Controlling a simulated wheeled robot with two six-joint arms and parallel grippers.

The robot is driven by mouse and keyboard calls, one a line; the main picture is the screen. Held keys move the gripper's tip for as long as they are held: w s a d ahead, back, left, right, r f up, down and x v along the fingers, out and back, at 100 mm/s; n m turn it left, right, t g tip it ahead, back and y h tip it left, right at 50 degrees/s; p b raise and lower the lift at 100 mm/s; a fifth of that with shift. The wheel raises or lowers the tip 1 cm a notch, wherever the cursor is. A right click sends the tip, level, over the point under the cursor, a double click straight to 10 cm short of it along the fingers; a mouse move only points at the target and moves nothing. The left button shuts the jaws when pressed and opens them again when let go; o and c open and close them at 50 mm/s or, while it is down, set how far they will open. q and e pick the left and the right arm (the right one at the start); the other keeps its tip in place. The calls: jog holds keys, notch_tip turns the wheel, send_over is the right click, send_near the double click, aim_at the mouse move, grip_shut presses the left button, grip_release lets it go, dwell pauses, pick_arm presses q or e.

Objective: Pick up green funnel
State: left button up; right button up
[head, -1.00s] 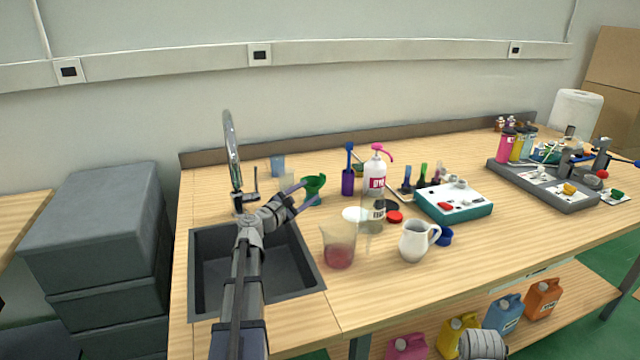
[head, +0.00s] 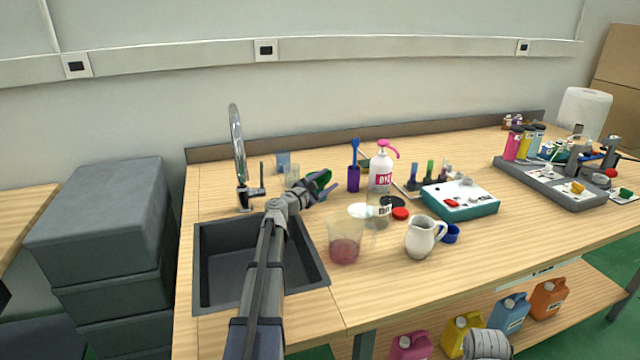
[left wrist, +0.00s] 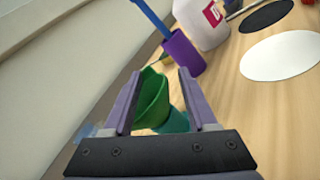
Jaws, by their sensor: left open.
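The green funnel (head: 319,181) stands on the wooden table behind the sink, partly hidden by my left gripper in the head view. In the left wrist view the green funnel (left wrist: 152,100) lies between the two purple fingers, nearer the left one. A teal part shows below its green cone. My left gripper (head: 322,187) is open, with its fingers on either side of the funnel. I cannot tell whether a finger touches it. In the left wrist view the gripper (left wrist: 160,100) points toward the funnel. My right gripper does not clearly show.
A purple cup with a blue brush (head: 353,179) and a white pump bottle (head: 381,172) stand right of the funnel. The faucet (head: 240,160) rises behind the sink (head: 208,262) at left. A beaker (head: 345,243) and a white jug (head: 421,237) stand in front.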

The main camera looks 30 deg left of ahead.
pick_arm(q)
jog(key=shift+c, duration=0.4)
grip_shut()
